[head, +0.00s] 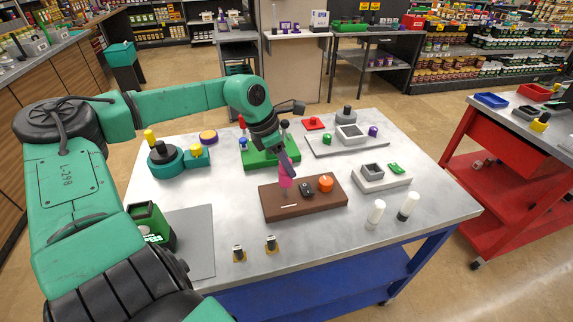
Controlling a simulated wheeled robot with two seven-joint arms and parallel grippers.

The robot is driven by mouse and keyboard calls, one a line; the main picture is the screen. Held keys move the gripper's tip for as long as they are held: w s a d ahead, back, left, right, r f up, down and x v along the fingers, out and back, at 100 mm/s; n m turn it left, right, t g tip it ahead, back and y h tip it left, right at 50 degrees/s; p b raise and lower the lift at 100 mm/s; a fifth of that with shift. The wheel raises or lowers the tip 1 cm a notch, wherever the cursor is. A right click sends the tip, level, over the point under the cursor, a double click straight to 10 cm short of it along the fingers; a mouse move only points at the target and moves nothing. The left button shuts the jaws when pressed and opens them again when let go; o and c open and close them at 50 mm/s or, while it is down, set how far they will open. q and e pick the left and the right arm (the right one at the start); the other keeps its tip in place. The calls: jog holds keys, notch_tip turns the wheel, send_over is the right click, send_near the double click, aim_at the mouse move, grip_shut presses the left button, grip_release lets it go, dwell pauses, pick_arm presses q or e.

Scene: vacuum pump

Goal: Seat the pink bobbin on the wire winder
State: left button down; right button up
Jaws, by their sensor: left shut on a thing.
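The pink bobbin (286,182) is upright in my left gripper (287,168), which is shut on it and points down. The bobbin is over the left part of the brown board (310,208), which looks like the wire winder's base. The board carries an orange knob (326,183) and a small black part (306,189). I cannot tell whether the bobbin's lower end touches the board or a spindle, as the view is small there. My right gripper is not in view.
A green tray (262,160) with coloured knobs stands behind the board. A teal round device (166,162) is at the left. A grey box (381,179) and two white cylinders (376,213) (407,206) are at the right. Two small yellow-black pieces (271,244) lie in front.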

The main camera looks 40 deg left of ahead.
aim_at(287, 175)
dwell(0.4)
pick_arm(q)
jog(key=shift+f+b, duration=0.25)
jog(key=shift+b, duration=0.15)
dwell(0.4)
jog(key=shift+f+b, duration=1.15)
jog(key=shift+f, duration=0.05)
jog(key=shift+f, duration=0.1)
jog(key=shift+f+b, duration=0.55)
jog(key=shift+b, duration=0.2)
